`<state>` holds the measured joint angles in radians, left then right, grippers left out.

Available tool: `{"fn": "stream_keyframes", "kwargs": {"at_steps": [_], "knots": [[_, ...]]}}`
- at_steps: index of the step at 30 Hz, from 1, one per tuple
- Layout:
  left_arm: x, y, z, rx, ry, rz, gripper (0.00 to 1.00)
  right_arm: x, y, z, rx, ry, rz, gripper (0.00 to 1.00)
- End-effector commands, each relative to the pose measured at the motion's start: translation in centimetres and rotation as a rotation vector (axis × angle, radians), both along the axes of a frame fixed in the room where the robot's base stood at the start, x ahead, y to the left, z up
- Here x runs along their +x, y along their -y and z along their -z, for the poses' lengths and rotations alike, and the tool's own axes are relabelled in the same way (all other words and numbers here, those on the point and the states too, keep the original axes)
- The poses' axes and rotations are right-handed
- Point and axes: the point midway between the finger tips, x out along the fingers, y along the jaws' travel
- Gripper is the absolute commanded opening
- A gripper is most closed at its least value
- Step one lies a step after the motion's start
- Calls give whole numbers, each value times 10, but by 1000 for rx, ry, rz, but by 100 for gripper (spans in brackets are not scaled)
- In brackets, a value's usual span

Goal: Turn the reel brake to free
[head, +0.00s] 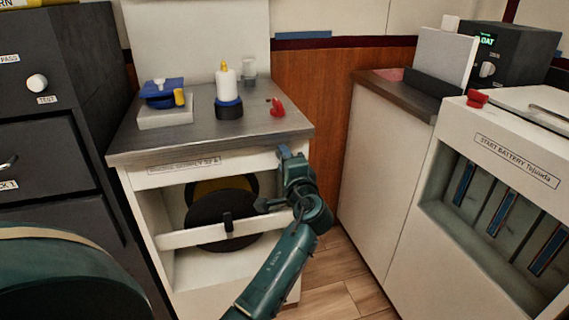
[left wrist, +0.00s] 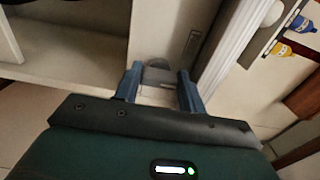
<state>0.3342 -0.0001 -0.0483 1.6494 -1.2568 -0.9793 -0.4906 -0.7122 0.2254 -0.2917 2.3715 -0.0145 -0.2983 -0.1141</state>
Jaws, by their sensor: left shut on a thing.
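A dark reel (head: 215,208) with a yellow part (head: 240,184) sits in the open bay of the white cabinet (head: 158,257). A white bar (head: 185,238) crosses in front of it and carries a small black peg (head: 227,224). My left gripper (head: 286,152) is at the cabinet's upper front right corner, right of the reel. In the left wrist view its blue fingers (left wrist: 157,88) stand either side of a grey rounded part (left wrist: 157,73). I cannot tell its full shape or whether it is the reel brake. My right gripper is not in view.
The grey countertop (head: 190,138) holds a blue item (head: 163,92), a white bottle (head: 226,84) and a red item (head: 277,107). Black drawers (head: 45,165) stand at left. A battery cabinet (head: 450,130) stands at right, with open floor (head: 335,275) between.

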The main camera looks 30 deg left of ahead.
Motion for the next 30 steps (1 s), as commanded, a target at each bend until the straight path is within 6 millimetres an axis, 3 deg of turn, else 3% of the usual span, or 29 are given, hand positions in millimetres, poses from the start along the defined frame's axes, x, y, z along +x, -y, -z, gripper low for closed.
{"fn": "stream_keyframes", "kwargs": {"at_steps": [9, 10, 17, 30], "knots": [[0, 1, 1, -7, 2, 1, 17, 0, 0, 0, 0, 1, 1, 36], [0, 1, 1, -7, 2, 1, 42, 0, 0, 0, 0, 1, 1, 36], [0, 1, 1, -5, 1, 1, 60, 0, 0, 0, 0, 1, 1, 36], [1, -2, 0, -2, 1, 1, 62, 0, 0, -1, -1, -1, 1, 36]]}}
